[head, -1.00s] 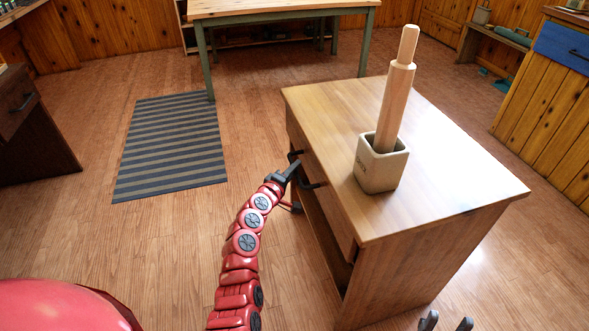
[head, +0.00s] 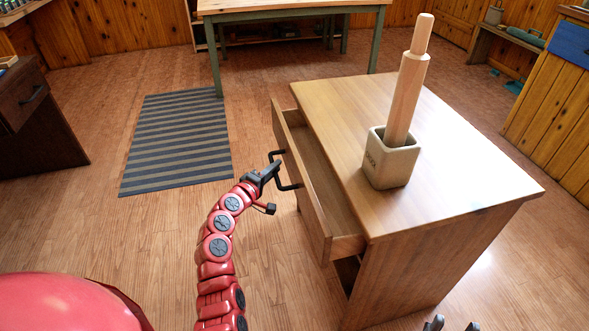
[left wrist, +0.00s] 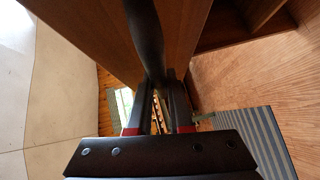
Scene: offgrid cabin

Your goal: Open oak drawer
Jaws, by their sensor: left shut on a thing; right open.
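The oak drawer (head: 306,189) is pulled partway out of the oak cabinet (head: 453,190), and its empty-looking inside shows in the head view. Its dark bar handle (head: 287,186) is on the front face. My left gripper (head: 272,172) is shut on the handle; in the left wrist view its fingers (left wrist: 158,105) close around the dark bar (left wrist: 146,40). My right gripper (head: 452,325) shows only its fingertips, apart, at the bottom edge in front of the cabinet, holding nothing that I can see.
A stone-like square holder (head: 390,165) with a wooden rolling pin (head: 408,95) stands on the cabinet top. A striped rug (head: 176,140) lies on the floor to the left. A table (head: 290,8) stands behind. Floor left of the drawer is clear.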

